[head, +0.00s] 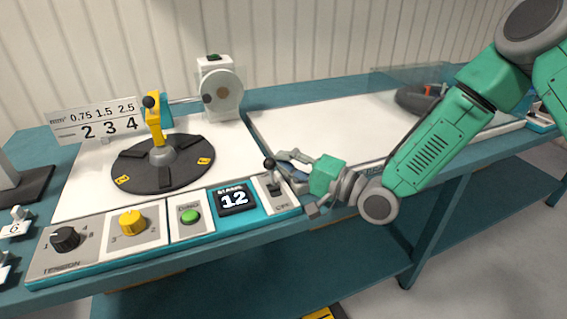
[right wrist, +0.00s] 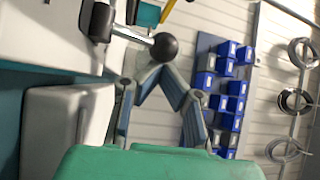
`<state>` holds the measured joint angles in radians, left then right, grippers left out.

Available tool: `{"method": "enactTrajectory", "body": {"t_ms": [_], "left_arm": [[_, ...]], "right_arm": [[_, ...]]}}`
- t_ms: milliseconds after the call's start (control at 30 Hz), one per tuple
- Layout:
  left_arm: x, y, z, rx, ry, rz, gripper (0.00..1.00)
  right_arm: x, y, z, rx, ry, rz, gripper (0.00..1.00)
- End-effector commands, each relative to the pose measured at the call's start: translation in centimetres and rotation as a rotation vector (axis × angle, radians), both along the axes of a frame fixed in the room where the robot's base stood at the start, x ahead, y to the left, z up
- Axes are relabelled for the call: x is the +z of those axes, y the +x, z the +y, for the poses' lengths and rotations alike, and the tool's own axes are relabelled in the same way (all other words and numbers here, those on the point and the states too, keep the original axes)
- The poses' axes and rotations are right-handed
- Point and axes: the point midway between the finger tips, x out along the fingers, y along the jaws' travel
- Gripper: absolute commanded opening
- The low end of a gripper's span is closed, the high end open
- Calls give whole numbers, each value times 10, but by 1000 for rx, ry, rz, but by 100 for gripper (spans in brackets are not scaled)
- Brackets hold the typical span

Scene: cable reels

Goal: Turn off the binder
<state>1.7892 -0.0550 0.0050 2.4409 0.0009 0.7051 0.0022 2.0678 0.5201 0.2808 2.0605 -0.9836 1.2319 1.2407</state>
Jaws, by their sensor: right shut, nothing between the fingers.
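The binder's control panel (head: 150,243) runs along the front of the bench, with a lit display (head: 234,199) reading 12. At its right end is a switch plate (head: 284,203) marked OFF, with a lever topped by a black ball (head: 269,163). The ball also shows large in the right wrist view (right wrist: 163,47), on a grey stem. My right gripper (head: 282,164) is shut and empty, its fingertips close beside the ball on its right. I cannot tell whether they touch. The fingers (right wrist: 140,85) show below the ball in the wrist view. My left gripper is out of view.
A black turntable (head: 130,180) with a yellow handle stands behind the panel. The panel also has a black knob (head: 65,238), a yellow knob (head: 132,222) and a green button (head: 190,216). A white board (head: 310,130) at right is mostly clear. Blue bins (right wrist: 205,80) hang on the wall.

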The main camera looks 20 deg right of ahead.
Motion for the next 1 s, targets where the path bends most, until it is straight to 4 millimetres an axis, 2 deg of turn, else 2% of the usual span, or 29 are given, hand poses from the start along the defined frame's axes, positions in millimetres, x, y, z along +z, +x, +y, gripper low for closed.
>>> {"method": "enactTrajectory", "body": {"t_ms": [200, 1000], "left_arm": [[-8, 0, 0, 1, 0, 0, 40], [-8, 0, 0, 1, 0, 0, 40]], "right_arm": [[1, -5, 5, 13, 5, -57, 0], [3, -7, 9, 20, 2, -60, 0]]}}
